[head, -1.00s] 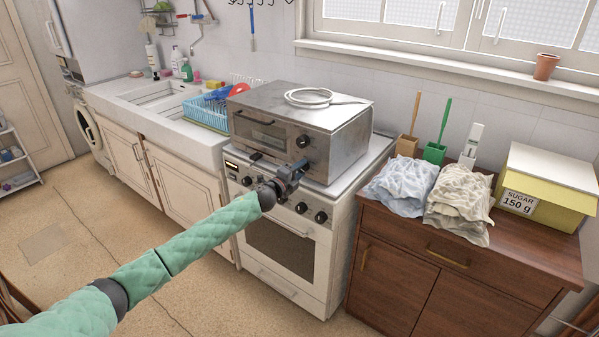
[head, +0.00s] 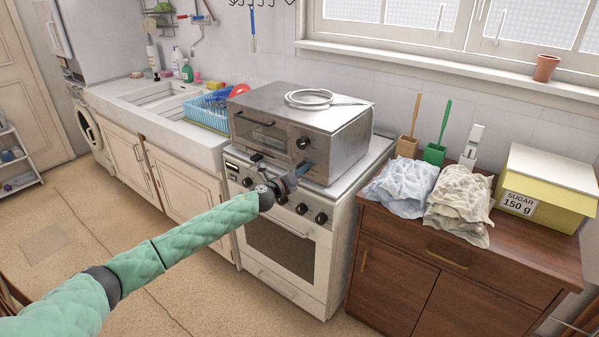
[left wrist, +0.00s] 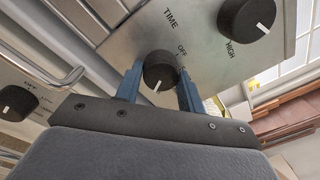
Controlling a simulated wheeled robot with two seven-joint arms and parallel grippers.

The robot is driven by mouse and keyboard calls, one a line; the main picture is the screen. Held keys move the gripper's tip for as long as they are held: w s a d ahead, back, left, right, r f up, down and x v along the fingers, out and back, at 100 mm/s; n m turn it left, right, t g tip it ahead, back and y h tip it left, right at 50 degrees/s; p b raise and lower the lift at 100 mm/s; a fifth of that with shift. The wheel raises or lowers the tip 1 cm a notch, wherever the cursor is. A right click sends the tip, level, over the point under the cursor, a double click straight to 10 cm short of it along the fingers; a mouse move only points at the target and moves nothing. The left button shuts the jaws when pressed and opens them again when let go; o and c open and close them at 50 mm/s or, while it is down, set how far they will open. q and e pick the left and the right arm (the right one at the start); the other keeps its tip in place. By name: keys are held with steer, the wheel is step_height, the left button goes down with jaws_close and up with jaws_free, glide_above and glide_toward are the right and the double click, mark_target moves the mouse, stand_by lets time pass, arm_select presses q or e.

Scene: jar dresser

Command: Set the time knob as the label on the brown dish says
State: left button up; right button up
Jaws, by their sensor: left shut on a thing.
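The time knob (left wrist: 160,72) is a black round knob with a white pointer line, on the metal front of the toaster oven (head: 345,145). The word TIME and an OFF mark stand by it in the left wrist view. Its pointer faces the lower edge of that view, away from OFF. I see no brown dish. My right gripper is not in view.
The toaster oven stands on a white stove (head: 288,245) with its own black knobs.

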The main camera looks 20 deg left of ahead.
arm_select(q)
steer(key=shift+d+f, duration=0.1)
steer(key=shift+f, duration=0.05)
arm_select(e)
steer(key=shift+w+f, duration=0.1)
arm_select(q)
steer(key=o, duration=1)
steer(key=shift+c, duration=0.2)
steer(key=b+v, duration=0.2)
steer(key=v, duration=0.5)
steer(key=shift+s, duration=0.35)
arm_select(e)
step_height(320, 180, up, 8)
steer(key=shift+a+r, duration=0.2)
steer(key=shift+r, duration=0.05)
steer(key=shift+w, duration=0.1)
